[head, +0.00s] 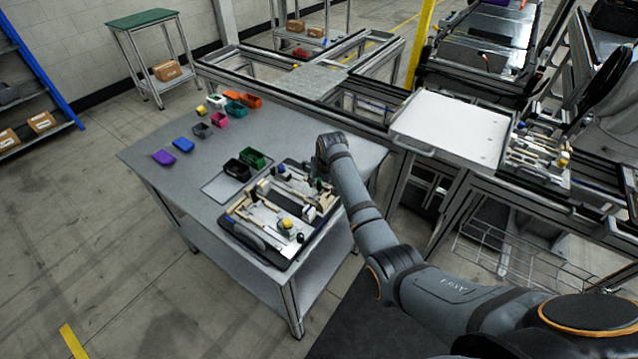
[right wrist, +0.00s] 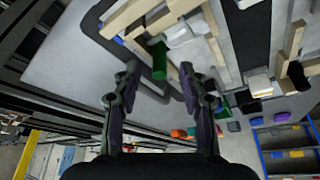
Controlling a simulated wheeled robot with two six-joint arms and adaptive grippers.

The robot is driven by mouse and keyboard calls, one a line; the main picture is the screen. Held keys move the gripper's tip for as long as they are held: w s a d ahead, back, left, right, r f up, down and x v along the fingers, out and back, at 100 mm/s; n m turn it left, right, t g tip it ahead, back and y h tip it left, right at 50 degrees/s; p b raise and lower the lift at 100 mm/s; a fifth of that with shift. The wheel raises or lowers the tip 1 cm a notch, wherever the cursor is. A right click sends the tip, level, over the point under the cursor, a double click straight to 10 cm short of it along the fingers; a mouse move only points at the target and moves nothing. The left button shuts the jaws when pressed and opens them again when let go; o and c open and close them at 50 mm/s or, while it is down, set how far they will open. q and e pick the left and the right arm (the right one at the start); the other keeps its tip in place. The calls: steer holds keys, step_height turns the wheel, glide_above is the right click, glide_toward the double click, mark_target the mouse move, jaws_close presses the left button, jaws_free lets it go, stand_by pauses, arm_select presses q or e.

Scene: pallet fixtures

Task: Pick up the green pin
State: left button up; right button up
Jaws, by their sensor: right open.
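The green pin (right wrist: 159,60) shows in the right wrist view as a short green cylinder among pale wooden bars on the pallet fixture. My right gripper (right wrist: 158,77) is open, with one finger on each side of the pin's line; the pin shows just beyond the fingertips. I cannot tell whether they touch. In the head view my right gripper (head: 320,168) hangs over the back right corner of the fixture board (head: 267,262), and a small green bit (head: 318,184) shows just below it. My left gripper is not in view.
The board lies on a grey table (head: 150,150) with wooden bars, dark blocks and yellow-topped parts. Behind it stand a black bin (head: 237,170) and a green bin (head: 253,157). Several coloured bins stand further back. A metal frame with a white tray (head: 452,128) is at right.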

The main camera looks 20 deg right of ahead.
steer(key=shift+x, duration=1.1)
steer(key=shift+w, duration=0.1)
steer(key=shift+c, duration=0.4)
steer(key=shift+r, duration=0.1)
steer(key=shift+c, duration=1.2)
jaws_close()
steer(key=shift+r, duration=0.1)
